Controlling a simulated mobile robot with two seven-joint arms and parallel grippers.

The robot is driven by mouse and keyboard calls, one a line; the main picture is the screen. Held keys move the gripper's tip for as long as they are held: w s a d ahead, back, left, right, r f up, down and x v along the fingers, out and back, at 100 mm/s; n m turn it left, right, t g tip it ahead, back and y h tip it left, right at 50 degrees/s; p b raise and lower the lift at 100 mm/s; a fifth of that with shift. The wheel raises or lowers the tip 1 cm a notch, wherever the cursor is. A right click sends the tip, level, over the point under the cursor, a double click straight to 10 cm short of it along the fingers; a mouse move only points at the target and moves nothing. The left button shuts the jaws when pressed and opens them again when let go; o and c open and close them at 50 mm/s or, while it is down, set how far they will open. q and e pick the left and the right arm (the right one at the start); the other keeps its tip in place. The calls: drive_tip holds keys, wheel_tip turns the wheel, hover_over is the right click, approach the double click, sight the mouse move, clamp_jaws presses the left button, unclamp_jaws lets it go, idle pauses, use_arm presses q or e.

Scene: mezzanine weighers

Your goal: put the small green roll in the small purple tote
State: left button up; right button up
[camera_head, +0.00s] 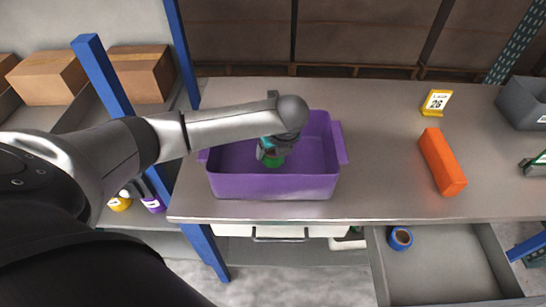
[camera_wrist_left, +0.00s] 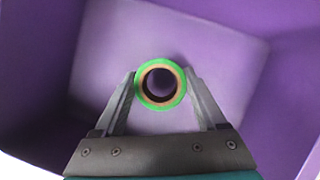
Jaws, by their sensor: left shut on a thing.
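The small purple tote (camera_head: 275,186) stands on the grey metal table, left of its middle. My left gripper (camera_head: 272,158) reaches down into the tote. It is shut on the small green roll (camera_wrist_left: 143,97), a green ring with a brown core. The roll also shows in the head view (camera_head: 273,161), below the gripper, inside the tote walls. In the left wrist view the fingers of the left gripper (camera_wrist_left: 160,88) press the roll from both sides, with the purple tote floor behind it. I cannot tell whether the roll touches the floor. My right gripper is not in view.
An orange box (camera_head: 441,161) and a yellow number sign (camera_head: 436,102) stand right of the tote. A grey bin (camera_head: 524,103) is at the far right. An open drawer (camera_head: 440,275) below the table edge holds a blue roll (camera_head: 400,238). A blue post (camera_head: 105,80) rises at the left.

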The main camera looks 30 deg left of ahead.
use_arm(q)
wheel_tip(320, 180, down, 2)
drive_tip(key=shift+f, duration=0.15)
drive_tip(key=o, duration=1.3)
drive_tip(key=p+v, duration=0.3)
drive_tip(key=v, duration=0.9)
drive_tip(key=shift+p, duration=0.3)
